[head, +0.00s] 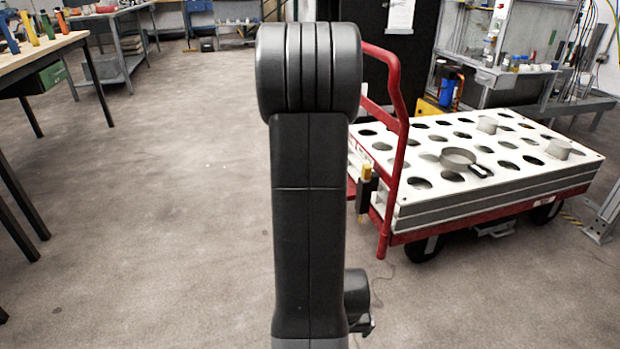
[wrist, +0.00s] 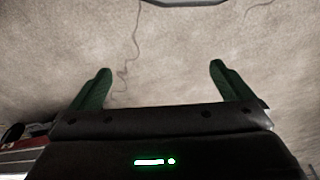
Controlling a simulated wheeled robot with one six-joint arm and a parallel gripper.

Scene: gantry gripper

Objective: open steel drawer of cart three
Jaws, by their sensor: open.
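A low cart (head: 405,205) with a red frame and a white top full of round holes stands at the right in the head view. Its side shows grey and white layers, but I cannot make out a steel drawer or a number on it. In the wrist view my gripper (wrist: 160,82) is open and empty, its two green fingers spread apart over bare floor. It touches nothing. My upright arm hides the middle of the head view and part of the floor behind it.
The cart's tall red push handle (head: 393,150) rises at its near left end. A pan (head: 458,157) lies on its top. A wooden workbench (head: 40,53) with a green drawer (head: 50,77) stands at the left. The floor (head: 180,190) between is clear.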

